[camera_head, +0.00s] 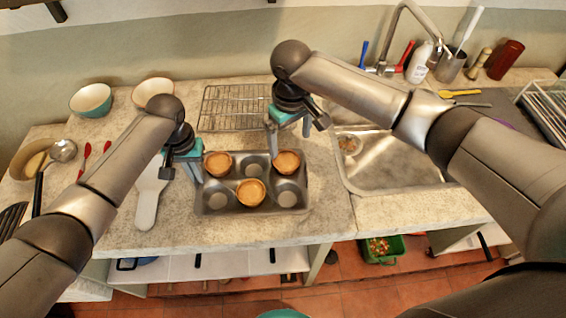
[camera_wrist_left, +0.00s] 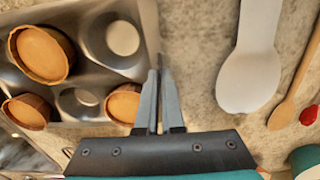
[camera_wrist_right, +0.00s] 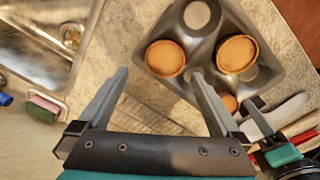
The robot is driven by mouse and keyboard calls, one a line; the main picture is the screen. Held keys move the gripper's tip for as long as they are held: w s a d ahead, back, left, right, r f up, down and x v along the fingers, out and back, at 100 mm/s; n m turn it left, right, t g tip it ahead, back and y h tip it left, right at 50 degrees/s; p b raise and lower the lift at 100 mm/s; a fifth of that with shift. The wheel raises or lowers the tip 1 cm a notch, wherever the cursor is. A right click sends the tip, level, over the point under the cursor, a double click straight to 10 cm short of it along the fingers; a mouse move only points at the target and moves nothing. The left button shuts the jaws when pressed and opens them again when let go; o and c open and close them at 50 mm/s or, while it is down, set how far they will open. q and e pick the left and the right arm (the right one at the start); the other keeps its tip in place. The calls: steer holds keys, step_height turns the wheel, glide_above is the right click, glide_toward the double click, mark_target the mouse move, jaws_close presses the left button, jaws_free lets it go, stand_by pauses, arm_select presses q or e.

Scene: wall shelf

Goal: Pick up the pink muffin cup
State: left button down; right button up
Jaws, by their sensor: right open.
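The muffin tin (camera_head: 252,210) sits on the counter with three orange-brown muffins in it. One muffin (camera_head: 217,163) is at back left, one (camera_head: 286,162) at back right, one (camera_head: 251,192) at front middle. None of their cups looks clearly pink. My right gripper (camera_head: 288,143) is open and empty above the back right muffin, which shows just beyond its fingertips in the right wrist view (camera_wrist_right: 165,58). My left gripper (camera_head: 197,174) is at the tin's left edge. Its fingers are together with nothing between them, beside the back left muffin (camera_wrist_left: 123,104).
A wire rack (camera_head: 235,105) lies behind the tin and a sink (camera_head: 395,165) is on the right. A white spatula (camera_head: 148,205) lies left of the tin. Bowls (camera_head: 91,99) stand at back left. The counter in front of the tin is clear.

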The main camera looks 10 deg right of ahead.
mark_target(286, 160)
steer(key=n, duration=0.3)
steer(key=s+n+t, duration=0.1)
steer(key=n, duration=0.1)
steer(key=shift+d+f+n, duration=0.25)
steer(key=shift+d+n, duration=0.05)
steer(key=shift+d, duration=0.05)
steer(key=n, duration=0.3)
steer(key=shift+s+d+t, duration=0.1)
steer(key=shift+s+t, duration=0.15)
steer(key=shift+t, duration=0.05)
steer(key=n, duration=0.3)
steer(key=shift+s+n+t, duration=0.3)
steer(key=shift+n+t, duration=0.1)
steer(key=s+a+r+n+t, duration=0.1)
steer(key=s+r+n+t, duration=0.2)
steer(key=n, duration=1.7)
steer(key=shift+y, duration=0.3)
steer(key=shift+s+f+x, duration=0.1)
steer(key=shift+s+x, duration=0.05)
steer(key=shift+x, duration=1.75)
steer(key=shift+s+f+x, duration=0.1)
steer(key=shift+s+x, duration=0.05)
steer(key=shift+x, duration=1.7)
steer(key=shift+s+f+x, duration=0.1)
steer(key=shift+s+x, duration=0.05)
steer(key=shift+x, duration=1.75)
steer(key=shift+r, duration=0.1)
steer(key=c, duration=1.1)
